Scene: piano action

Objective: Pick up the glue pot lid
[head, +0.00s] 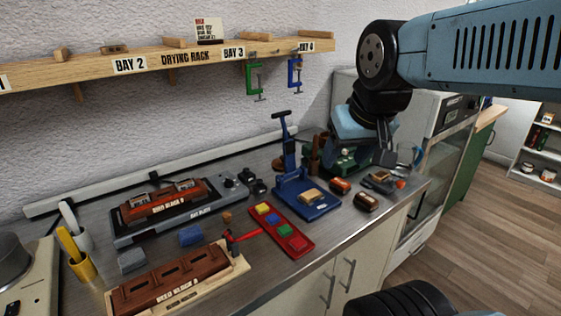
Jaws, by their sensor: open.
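My gripper (384,157) hangs over the back right end of the metal worktop, beside a dark green object (346,163) that it and my arm partly cover. From here the jaws appear open, and I see nothing held between them. A brown, pot-like object (312,152) stands just left of the green one. I cannot clearly make out the glue pot lid; it may be among these small things or hidden behind my gripper.
A blue press (308,196) stands left of my gripper. Small dark and red-brown blocks (366,202) and a grey tool (379,181) lie in front. A red tray (281,232) lies further left. The wooden drying rack (170,60) with clamps runs along the wall. A cabinet (440,140) stands right.

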